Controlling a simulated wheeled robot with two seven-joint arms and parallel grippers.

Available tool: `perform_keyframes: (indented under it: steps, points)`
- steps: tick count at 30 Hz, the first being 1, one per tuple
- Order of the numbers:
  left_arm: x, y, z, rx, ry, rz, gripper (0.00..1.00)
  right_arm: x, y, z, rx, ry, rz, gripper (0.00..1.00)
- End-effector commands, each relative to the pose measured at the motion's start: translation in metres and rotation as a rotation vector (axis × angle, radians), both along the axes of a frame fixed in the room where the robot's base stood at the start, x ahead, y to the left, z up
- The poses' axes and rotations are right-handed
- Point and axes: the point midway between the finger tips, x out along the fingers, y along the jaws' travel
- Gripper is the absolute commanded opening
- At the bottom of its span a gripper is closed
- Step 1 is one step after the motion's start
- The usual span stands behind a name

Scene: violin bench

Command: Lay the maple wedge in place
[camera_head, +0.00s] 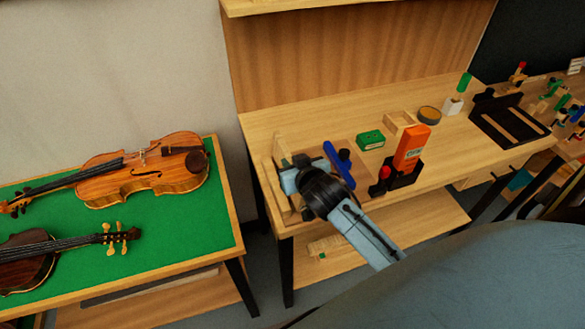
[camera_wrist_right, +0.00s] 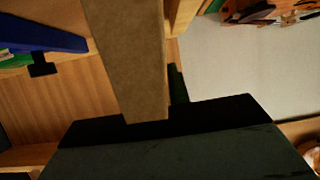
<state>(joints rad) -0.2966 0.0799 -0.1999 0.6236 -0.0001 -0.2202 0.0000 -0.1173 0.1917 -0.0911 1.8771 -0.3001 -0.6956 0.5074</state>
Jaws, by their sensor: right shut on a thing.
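My right gripper (camera_head: 290,180) is over the left end of the wooden bench (camera_head: 310,137), seen from above and behind. In the right wrist view, the maple wedge (camera_wrist_right: 130,55), a tan tapering piece, runs from the top edge down to the dark gripper body (camera_wrist_right: 160,125), and the jaws are shut on it. In the head view the gripper hides most of what it holds. Pale wooden strips (camera_head: 272,183) lie just left of the gripper; I cannot tell whether they touch it. My left gripper is out of view.
A blue tool (camera_head: 339,163) lies close right of the gripper; it also shows in the right wrist view (camera_wrist_right: 40,36). A green box (camera_head: 370,140), an orange box (camera_head: 411,148) and a round tin (camera_head: 429,115) stand further right. Violins lie on the green table (camera_head: 120,235) at left.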

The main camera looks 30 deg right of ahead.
Motion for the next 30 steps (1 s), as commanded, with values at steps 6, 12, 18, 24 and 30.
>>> perform_keyframes:
  steps: [6, 12, 18, 24, 30]
  points:
    - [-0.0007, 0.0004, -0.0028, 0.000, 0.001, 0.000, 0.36, 0.0004, 0.0004, -0.0149, 0.000, -0.004, 0.001, 0.00]
    - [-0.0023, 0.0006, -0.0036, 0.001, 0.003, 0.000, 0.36, 0.0003, 0.0004, -0.0162, 0.000, -0.003, 0.001, 0.00]
    - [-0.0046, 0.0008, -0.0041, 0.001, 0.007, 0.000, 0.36, -0.0002, 0.0005, -0.0185, 0.000, 0.001, 0.001, 0.36]
    - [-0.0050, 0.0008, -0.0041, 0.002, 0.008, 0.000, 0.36, -0.0003, 0.0003, -0.0184, 0.000, 0.001, 0.001, 0.40]
    - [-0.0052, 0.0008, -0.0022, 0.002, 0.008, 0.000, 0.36, -0.0026, 0.0008, -0.0139, 0.000, 0.001, 0.001, 0.40]
